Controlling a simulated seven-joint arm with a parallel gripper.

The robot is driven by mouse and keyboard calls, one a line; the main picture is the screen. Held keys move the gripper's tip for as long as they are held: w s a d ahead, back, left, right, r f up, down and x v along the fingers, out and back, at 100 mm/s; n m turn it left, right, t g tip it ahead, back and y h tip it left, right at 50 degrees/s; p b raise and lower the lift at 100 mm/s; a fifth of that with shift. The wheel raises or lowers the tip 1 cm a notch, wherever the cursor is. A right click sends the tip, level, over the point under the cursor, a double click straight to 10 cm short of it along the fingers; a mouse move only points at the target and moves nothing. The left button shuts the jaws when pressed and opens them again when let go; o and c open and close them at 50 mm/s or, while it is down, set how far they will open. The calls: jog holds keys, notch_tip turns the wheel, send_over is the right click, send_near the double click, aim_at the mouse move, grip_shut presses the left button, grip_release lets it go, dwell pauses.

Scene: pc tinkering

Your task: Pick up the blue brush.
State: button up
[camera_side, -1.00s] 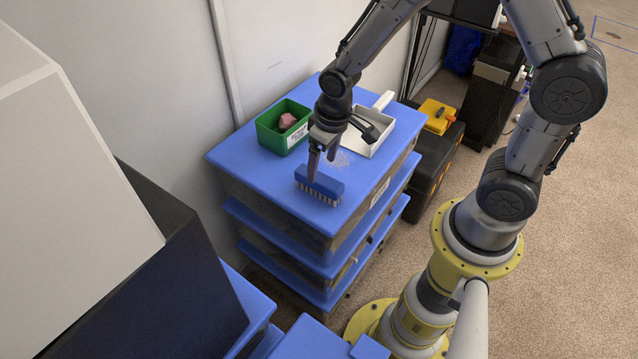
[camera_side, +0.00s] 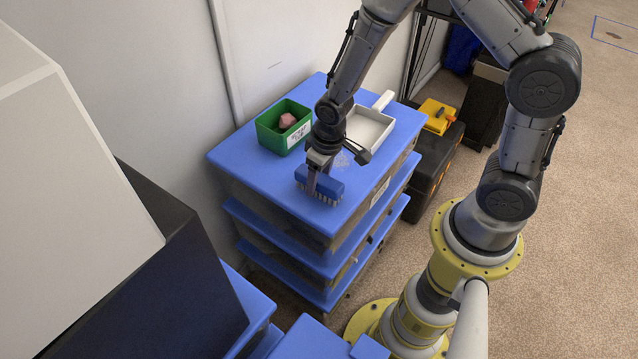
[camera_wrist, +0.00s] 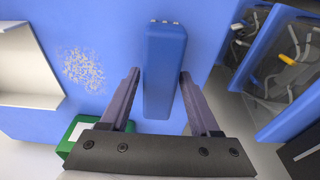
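The blue brush (camera_side: 330,186) lies bristles down on the blue lid of the stacked drawers, near its front edge. In the wrist view the brush (camera_wrist: 164,70) is a long blue block running away from the camera. My gripper (camera_side: 318,190) is down at the brush. In the wrist view its two fingers (camera_wrist: 160,75) stand open, one on each side of the brush. Small gaps show between the fingers and the brush, so it is not gripped.
A green bin (camera_side: 285,127) with a pink lump stands behind on the lid. A white dustpan (camera_side: 368,130) lies to the right of it. A patch of pale crumbs (camera_wrist: 83,70) lies beside the brush. A dark case with a yellow item (camera_side: 437,115) stands to the right.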

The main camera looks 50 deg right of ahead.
grip_shut()
jog(key=shift+r, duration=0.1)
jog(key=shift+r, duration=0.6)
jog(key=s+r, duration=0.1)
jog(key=r, duration=0.1)
jog(key=s+r, duration=0.2)
jog(key=r, duration=0.1)
jog(key=s+r, duration=0.1)
jog(key=r, duration=0.1)
jog(key=shift+s+d+r, duration=0.15)
jog(key=shift+s+r, duration=0.05)
jog(key=shift+s, duration=0.1)
jog(key=s+r, duration=0.4)
jog(key=s, duration=0.5)
jog(key=shift+s+d+r, duration=0.15)
jog(key=shift+s+d, duration=0.05)
jog(key=shift+d, duration=0.15)
jog(key=shift+c, duration=1)
grip_release()
jog(key=c, duration=0.7)
